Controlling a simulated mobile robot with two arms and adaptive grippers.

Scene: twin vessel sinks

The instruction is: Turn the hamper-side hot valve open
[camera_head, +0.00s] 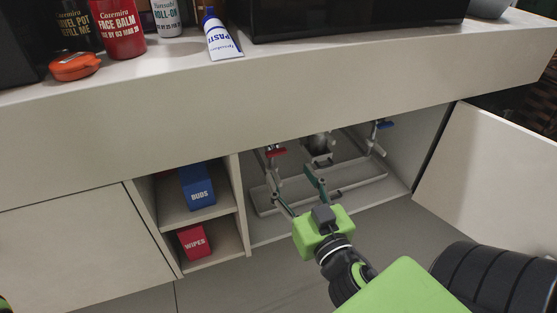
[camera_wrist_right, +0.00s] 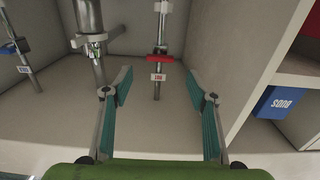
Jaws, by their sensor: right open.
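The hot valve has a red handle (camera_head: 276,152) on a thin upright pipe inside the open cabinet. In the right wrist view the red handle (camera_wrist_right: 160,59) lies crosswise to its pipe, above a tag reading HOT (camera_wrist_right: 158,77). My right gripper (camera_head: 291,175) is open and empty, reaching into the cabinet from the front. In the wrist view its fingers (camera_wrist_right: 158,76) stand on either side of the hot pipe's line, with the handle beyond the tips and not touched. A blue-handled valve (camera_head: 384,124) is on the other pipe.
A grey drain pipe (camera_head: 319,146) hangs between the valves, above a shallow tray (camera_head: 372,184). Shelves with a blue BUDS box (camera_head: 197,188) and a red WIPES box (camera_head: 194,242) stand left. The open door (camera_head: 490,170) is right. A dark woven object (camera_head: 546,112) stands behind it.

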